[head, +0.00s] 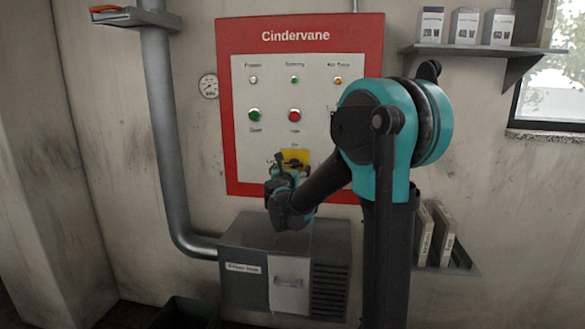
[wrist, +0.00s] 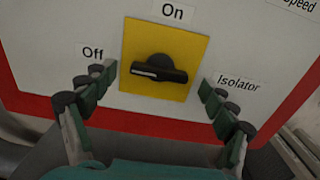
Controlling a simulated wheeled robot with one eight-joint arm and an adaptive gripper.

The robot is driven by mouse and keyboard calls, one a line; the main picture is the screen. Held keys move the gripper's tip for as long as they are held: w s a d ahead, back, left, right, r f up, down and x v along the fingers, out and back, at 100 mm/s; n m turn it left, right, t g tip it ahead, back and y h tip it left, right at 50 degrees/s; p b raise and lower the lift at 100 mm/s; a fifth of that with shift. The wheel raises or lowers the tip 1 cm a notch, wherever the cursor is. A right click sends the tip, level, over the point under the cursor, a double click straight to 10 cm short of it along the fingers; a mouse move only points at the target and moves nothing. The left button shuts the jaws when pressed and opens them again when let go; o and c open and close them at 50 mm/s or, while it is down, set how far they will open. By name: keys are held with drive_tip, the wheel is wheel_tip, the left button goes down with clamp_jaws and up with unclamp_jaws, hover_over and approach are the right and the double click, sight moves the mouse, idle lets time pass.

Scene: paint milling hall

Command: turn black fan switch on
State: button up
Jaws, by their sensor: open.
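The black switch (wrist: 158,69) is a rotary knob on a yellow plate (wrist: 193,40) labelled Isolator. Its bar lies about level, with its white-marked end toward the Off label (wrist: 96,51) on the left. The On label (wrist: 172,12) is above the plate. My gripper (wrist: 158,80) is open, with one finger on each side of the knob and gaps between. In the head view, my gripper (head: 280,172) is in front of the yellow plate (head: 295,154) and hides part of it and the knob.
The red-bordered Cindervane panel (head: 300,36) carries a green button (head: 254,114), a red button (head: 294,115) and small lamps. A grey box (head: 240,236) stands below it. A pipe (head: 165,130) and gauge (head: 208,86) are left. A shelf with boxes (head: 465,48) is at upper right.

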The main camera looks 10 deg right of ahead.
drive_tip(key=shift+w+d, duration=0.15)
drive_tip(key=shift+w, duration=0.4)
drive_tip(key=c, duration=1.1)
drive_tip(key=shift+c, duration=0.2)
